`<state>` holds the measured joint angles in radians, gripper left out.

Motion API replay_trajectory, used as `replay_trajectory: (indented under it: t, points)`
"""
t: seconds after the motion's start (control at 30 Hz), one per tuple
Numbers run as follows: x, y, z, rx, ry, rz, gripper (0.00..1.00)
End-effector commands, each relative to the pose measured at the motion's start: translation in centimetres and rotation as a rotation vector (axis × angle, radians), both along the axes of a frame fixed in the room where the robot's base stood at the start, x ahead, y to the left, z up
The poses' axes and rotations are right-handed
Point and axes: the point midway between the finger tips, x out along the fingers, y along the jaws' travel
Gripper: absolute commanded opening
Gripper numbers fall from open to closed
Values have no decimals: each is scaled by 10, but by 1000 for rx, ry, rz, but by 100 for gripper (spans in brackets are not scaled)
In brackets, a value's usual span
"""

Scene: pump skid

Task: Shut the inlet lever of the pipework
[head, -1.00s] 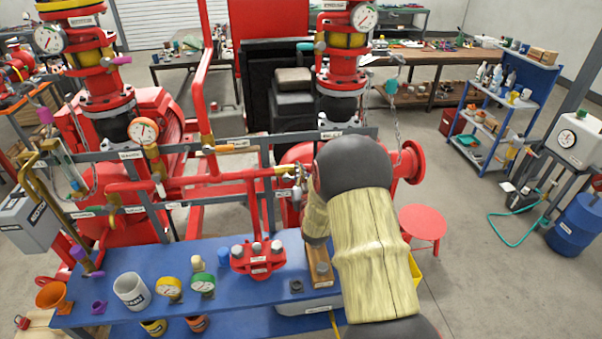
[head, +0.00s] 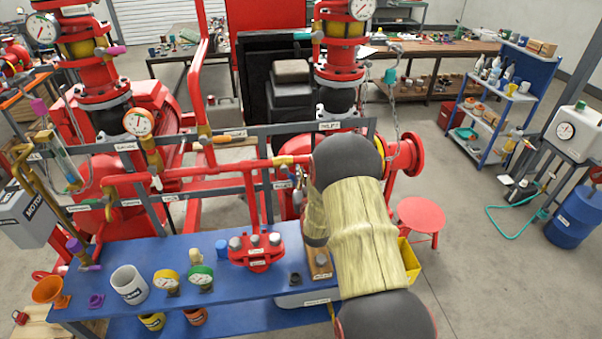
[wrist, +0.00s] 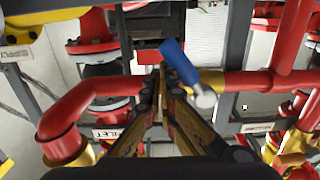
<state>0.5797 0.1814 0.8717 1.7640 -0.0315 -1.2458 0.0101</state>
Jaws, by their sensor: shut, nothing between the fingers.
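In the wrist view a lever with a blue handle (wrist: 178,60) and a round silver end (wrist: 205,99) lies in front of a red pipe (wrist: 262,80) with a yellow section. The handle slants up and to the left from the silver end. My gripper (wrist: 160,76) is shut and empty. Its fingertips are just left of the blue handle; I cannot tell whether they touch it. A label that seems to read INLET (wrist: 108,134) is left of the fingers. In the head view my arm hides the gripper and the lever.
Red pipework and a grey frame rail (head: 235,134) surround the gripper closely. A blue bench (head: 225,288) with gauges, a white mug (head: 129,285) and a red fitting (head: 256,252) stands in front. A red stool (head: 421,214) is at right, with open floor beyond it.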

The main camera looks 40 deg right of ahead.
Motion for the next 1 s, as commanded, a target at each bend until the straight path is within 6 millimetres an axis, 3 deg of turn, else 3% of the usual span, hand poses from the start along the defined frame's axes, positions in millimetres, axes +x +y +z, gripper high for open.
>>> replay_trajectory:
  t: [0.63,1.0]
  points:
    - [11,18,-31,0,0,1,0]
    - [12,19,-32,-1,-1,-1,0]
